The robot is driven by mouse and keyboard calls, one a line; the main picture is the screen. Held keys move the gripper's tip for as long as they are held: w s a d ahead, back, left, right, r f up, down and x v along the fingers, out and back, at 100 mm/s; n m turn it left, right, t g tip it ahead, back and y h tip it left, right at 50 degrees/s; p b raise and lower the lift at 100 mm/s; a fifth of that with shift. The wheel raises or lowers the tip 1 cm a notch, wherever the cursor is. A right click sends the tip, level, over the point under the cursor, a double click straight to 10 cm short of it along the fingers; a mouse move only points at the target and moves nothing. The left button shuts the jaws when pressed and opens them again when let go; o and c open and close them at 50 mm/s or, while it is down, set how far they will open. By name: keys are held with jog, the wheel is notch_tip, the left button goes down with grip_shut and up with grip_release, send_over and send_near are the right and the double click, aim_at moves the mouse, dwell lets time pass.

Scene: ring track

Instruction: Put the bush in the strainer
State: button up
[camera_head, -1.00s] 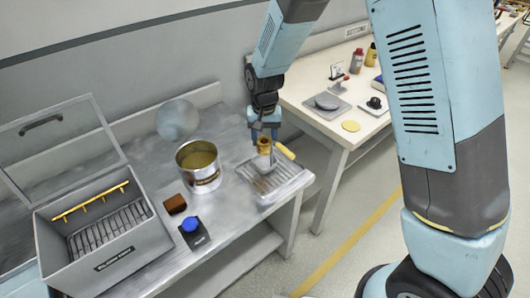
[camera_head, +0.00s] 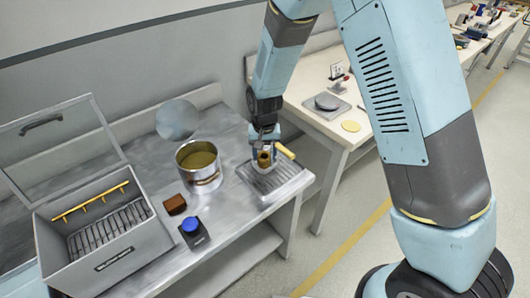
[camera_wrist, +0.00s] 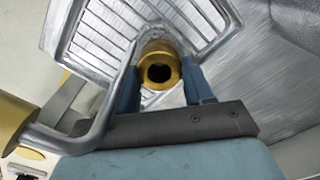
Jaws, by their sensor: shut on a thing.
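The bush (camera_wrist: 158,66) is a short gold-brown ring with a dark hole, and it sits between the blue fingers of my gripper (camera_wrist: 160,88) in the wrist view. My gripper (camera_head: 264,150) is shut on the bush, low over the ribbed metal tray (camera_head: 290,171) in the head view. A grey metal piece with a yellow handle (camera_head: 285,151), seemingly the strainer, is at the tray. In the wrist view its bent metal rod (camera_wrist: 118,88) runs close beside the left finger. Its basket is mostly hidden, so I cannot tell whether the bush touches it.
A metal pot (camera_head: 204,178) with yellowish contents stands left of the tray. A brown block (camera_head: 174,204) and a blue-topped button box (camera_head: 192,231) are in front of it. An open-lidded grey box (camera_head: 100,238) is at left. A second table (camera_head: 350,132) stands behind right.

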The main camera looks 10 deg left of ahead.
aim_at(264, 155)
jog(key=o, duration=1.4)
jog(key=shift+c, duration=0.2)
notch_tip(264, 155, up, 12)
jog(key=d+r+t+y, duration=0.1)
jog(key=d+r, duration=1)
jog(key=s+d+r+m+t, duration=0.1)
jog(key=s+d+r, duration=0.45)
jog(key=d, duration=0.35)
jog(key=s+d+r+m+t, duration=0.1)
jog(key=s+d+r+t, duration=0.1)
jog(key=s+d+r, duration=0.5)
jog(key=s+d+r+t+h, duration=0.1)
jog(key=s+d, duration=0.5)
jog(key=d, duration=0.2)
jog(key=shift+t, duration=0.3)
jog(key=shift+r, duration=0.1)
